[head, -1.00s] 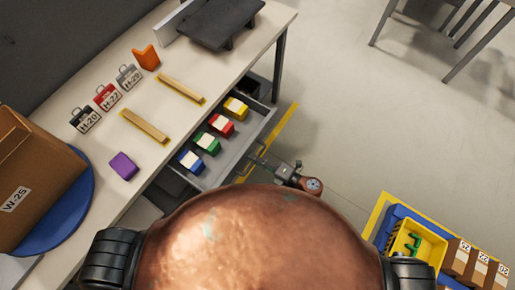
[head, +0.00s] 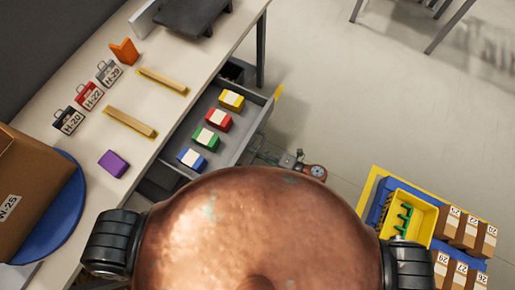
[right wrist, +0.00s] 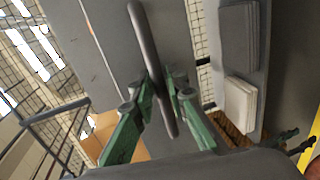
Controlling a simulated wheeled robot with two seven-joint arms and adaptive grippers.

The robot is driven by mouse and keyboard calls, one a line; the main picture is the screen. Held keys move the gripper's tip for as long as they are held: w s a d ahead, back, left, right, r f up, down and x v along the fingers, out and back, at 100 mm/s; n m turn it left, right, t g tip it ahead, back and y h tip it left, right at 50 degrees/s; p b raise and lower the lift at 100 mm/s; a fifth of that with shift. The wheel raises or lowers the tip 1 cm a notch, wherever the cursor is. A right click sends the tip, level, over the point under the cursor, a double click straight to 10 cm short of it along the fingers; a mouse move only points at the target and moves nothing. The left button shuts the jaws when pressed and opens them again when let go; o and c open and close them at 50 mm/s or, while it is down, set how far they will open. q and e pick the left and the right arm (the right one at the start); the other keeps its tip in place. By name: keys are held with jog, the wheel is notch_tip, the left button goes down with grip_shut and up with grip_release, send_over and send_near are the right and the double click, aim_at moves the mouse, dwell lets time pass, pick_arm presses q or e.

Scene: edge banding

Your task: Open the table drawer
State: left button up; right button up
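The table drawer (head: 240,140) is grey and stands pulled out from under the long table (head: 150,110). Blue (head: 191,158), green (head: 205,139), red (head: 218,120) and yellow (head: 231,99) blocks with pale tops lie in a row inside it. My right gripper (right wrist: 161,88) has its green fingers on both sides of the dark bar handle (right wrist: 145,40), and they look closed on it. In the head view, the right gripper (head: 258,157) is at the drawer's outer front, partly hidden by my copper-coloured body. My left gripper is not in view.
On the tabletop are two wooden strips, a purple block (head: 113,163), labelled tags, an orange piece (head: 124,51) and a large box (head: 30,185) on a blue disc. A yellow bin (head: 412,212) and several small boxes stand at lower right. The floor beyond the drawer is clear.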

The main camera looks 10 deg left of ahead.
jog(key=shift+o, duration=1.3)
jog(key=shift+w+d, duration=0.1)
jog(key=shift+w, duration=0.05)
jog(key=shift+d, duration=0.3)
jog(key=v, duration=1.1)
jog(key=shift+s+d, duration=0.15)
jog(key=shift+s, duration=0.1)
